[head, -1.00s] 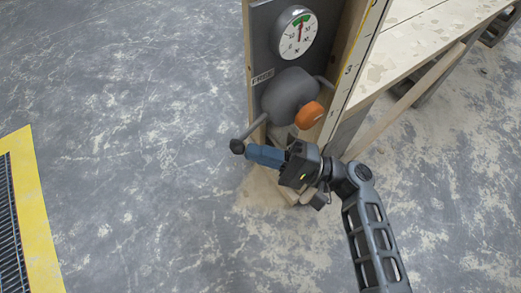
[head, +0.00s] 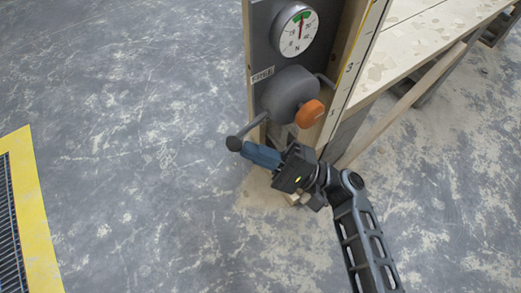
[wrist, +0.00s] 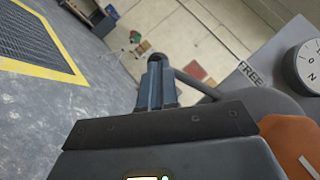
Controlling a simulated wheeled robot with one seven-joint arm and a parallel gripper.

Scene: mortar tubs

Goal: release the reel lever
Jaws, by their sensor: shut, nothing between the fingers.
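The reel lever (head: 247,129) is a grey rod with a dark ball end (head: 234,143), sticking out to the lower left from a rounded grey housing (head: 288,92). My gripper (head: 250,150) is shut, its blue fingers touching or very close to the ball end. In the wrist view the fingertips (wrist: 155,75) point at the dark ball (wrist: 156,59), with the rod (wrist: 195,84) running right from it. I cannot tell whether they touch. A "FREE" label (head: 262,75) is on the panel above the lever; it also shows in the wrist view (wrist: 250,74).
A round dial (head: 296,30) with a green sector is above the housing. An orange knob (head: 309,114) is close to my gripper's right. A wooden post and bench (head: 420,50) stand at the right. A yellow-bordered floor grate (head: 30,200) is at the left; the floor between is clear.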

